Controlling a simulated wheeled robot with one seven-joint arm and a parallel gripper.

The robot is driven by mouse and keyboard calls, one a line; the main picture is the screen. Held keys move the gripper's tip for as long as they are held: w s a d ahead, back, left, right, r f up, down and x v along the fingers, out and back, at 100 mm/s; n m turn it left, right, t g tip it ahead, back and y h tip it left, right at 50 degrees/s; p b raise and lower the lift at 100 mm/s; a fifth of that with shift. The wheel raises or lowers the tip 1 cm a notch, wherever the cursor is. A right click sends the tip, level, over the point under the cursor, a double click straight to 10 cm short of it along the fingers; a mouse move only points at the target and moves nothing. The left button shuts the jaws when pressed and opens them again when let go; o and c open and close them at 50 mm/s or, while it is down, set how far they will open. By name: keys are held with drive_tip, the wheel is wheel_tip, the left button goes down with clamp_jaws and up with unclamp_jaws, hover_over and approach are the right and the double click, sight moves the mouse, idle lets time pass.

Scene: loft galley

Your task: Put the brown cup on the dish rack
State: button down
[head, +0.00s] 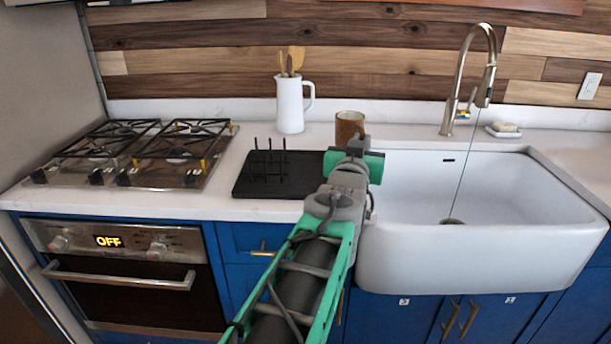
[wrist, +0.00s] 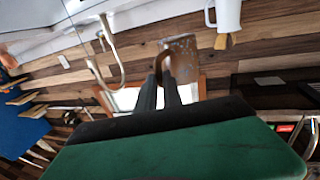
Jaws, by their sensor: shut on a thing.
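The brown cup (head: 348,124) shows just beyond my gripper (head: 356,146) in the head view, upright, by the left rim of the sink. In the wrist view the cup (wrist: 181,50) is at the tips of my two dark fingers (wrist: 168,88), which are shut on its handle. My gripper hides the cup's lower part in the head view, so I cannot tell whether it touches the counter. The black dish rack (head: 305,183), a flat tray with several upright prongs at its left, lies on the counter left of my gripper. No dishes show on it.
A white pitcher (head: 290,106) with wooden utensils stands behind the rack; it also shows in the wrist view (wrist: 229,14). The gas hob (head: 140,153) is to the left. The white sink (head: 470,190) and tall faucet (head: 456,90) are to the right.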

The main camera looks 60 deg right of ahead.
drive_tip(key=w+d+f, duration=0.1)
drive_tip(key=w+f, duration=0.2)
drive_tip(key=w, duration=0.1)
drive_tip(key=w+d+f, duration=0.1)
drive_tip(key=w+f, duration=0.2)
drive_tip(key=w, duration=0.1)
drive_tip(key=w+d+f, duration=0.2)
drive_tip(key=w+f, duration=0.1)
drive_tip(key=w, duration=0.1)
drive_tip(key=shift+w+f, duration=0.25)
wheel_tip(320, 180, down, 3)
drive_tip(key=shift+w+d, duration=0.1)
drive_tip(key=shift+w, duration=0.05)
drive_tip(key=shift+f+b, duration=0.25)
drive_tip(key=shift+b, duration=0.2)
drive_tip(key=c, duration=1.5)
unclamp_jaws()
drive_tip(key=shift+r, duration=0.1)
